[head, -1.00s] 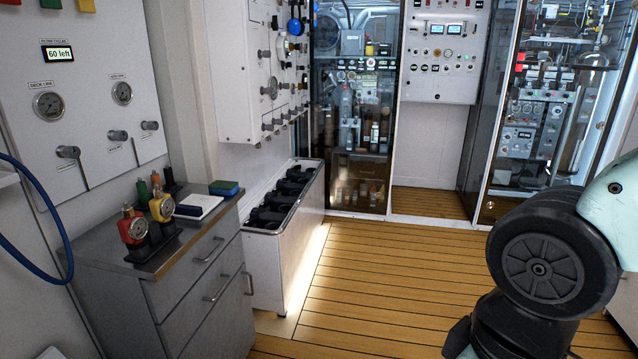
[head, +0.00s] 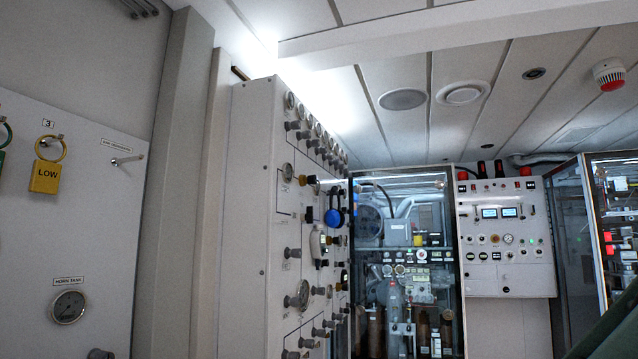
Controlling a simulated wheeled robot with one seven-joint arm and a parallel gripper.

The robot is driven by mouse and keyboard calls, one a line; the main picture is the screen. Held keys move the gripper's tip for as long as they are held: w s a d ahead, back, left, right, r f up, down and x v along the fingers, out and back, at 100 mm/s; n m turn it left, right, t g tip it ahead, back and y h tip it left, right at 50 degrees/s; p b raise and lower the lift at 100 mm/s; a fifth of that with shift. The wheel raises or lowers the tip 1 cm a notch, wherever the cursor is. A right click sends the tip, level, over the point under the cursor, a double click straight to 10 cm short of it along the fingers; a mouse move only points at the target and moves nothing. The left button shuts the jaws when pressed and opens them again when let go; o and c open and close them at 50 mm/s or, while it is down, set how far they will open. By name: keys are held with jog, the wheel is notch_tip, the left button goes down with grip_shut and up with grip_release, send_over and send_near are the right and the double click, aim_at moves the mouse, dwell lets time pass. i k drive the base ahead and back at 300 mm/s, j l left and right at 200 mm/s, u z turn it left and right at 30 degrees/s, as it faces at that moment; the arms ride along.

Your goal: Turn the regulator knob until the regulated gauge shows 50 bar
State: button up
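A tall white panel (head: 250,200) with gauges and knobs stands left of centre, seen at a steep angle. A larger round gauge (head: 303,294) sits lower on the panel. Several small gauges run along its top. No needle or label on it is readable, so I cannot tell which gauge is the regulated one.
A wall board at left carries a yellow LOW tag (head: 45,178) and a gauge (head: 69,307). A glass-fronted cabinet (head: 405,265) stands right of the panel, then a white control box (head: 505,240). Another glass cabinet (head: 615,215) is at far right. The floor is out of view.

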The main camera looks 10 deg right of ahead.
aim_at(311, 178)
jog(key=i+l+u, duration=0.1)
jog(key=i+l, duration=0.15)
jog(key=i+l+u, duration=0.15)
jog(key=i+l, duration=0.15)
jog(key=i+l+u, duration=0.1)
jog(key=i+l, duration=0.15)
jog(key=i+l+u, duration=0.1)
jog(key=i+l, duration=0.15)
jog(key=l, duration=0.15)
jog(key=i+l+u, duration=0.25)
jog(key=i+l, duration=0.2)
jog(key=l, duration=0.3)
jog(key=i+l+u, duration=0.15)
jog(key=l, duration=0.25)
jog(key=i+l+u, duration=0.1)
jog(key=i+l, duration=0.15)
jog(key=l, duration=0.15)
jog(key=k+j, duration=0.15)
jog(key=j, duration=0.15)
jog(key=k+j+z, duration=0.15)
jog(key=i+j, duration=0.05)
jog(key=j, duration=0.1)
